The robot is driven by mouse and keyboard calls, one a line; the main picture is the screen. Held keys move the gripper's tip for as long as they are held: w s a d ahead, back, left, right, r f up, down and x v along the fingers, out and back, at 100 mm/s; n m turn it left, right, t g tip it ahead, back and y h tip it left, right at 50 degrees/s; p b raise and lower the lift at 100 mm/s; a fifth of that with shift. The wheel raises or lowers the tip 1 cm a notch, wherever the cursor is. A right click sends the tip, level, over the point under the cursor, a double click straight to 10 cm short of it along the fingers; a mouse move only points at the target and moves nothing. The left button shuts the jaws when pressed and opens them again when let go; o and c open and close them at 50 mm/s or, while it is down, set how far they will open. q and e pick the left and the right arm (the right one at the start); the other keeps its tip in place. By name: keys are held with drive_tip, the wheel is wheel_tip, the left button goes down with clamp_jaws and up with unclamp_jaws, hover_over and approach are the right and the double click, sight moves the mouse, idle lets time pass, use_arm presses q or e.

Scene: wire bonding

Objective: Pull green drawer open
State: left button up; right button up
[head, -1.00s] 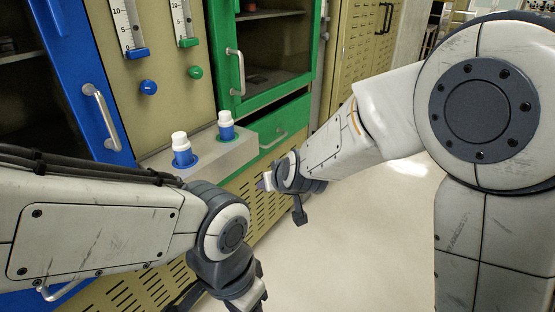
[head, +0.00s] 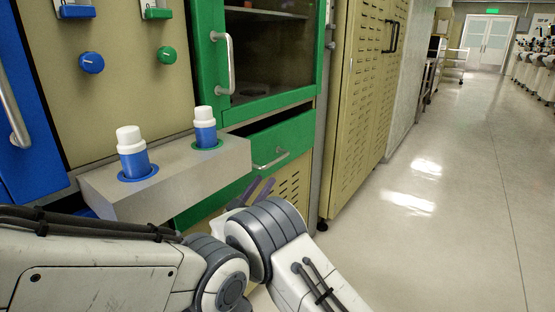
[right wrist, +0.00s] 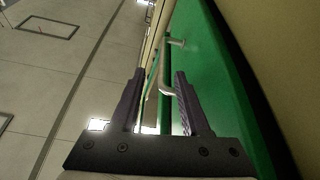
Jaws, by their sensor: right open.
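The green drawer (head: 288,138) is below the green-framed glass door, with a grey bar handle (head: 270,161) on its front. A dark strip shows above the drawer front. My right gripper (head: 258,189) is just below and in front of the handle in the head view, its dark purple fingers pointing at the cabinet. In the right wrist view the fingers (right wrist: 158,98) are apart and empty. The handle (right wrist: 168,90) appears between them near the tips, beside the green front (right wrist: 205,70); I cannot tell whether they touch it. My left gripper is out of the picture.
A grey ledge (head: 190,170) holds two blue bottles with white caps, the near one (head: 133,155) and the far one (head: 204,128), left of the drawer. A tan perforated cabinet (head: 365,90) stands at right. The floor (head: 440,210) on the right is clear.

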sight(277, 160)
drive_tip(key=b+x, duration=0.1)
drive_tip(key=x, duration=0.3)
drive_tip(key=b+x, duration=0.2)
drive_tip(key=x, duration=0.2)
drive_tip(key=shift+w+a, duration=0.15)
drive_tip(key=shift+w, duration=0.15)
drive_tip(key=shift+w+d+r+b, duration=0.35)
drive_tip(key=shift+w+d+r, duration=0.05)
drive_tip(key=shift+w, duration=0.1)
clamp_jaws()
drive_tip(key=shift+a, duration=0.1)
idle(0.5)
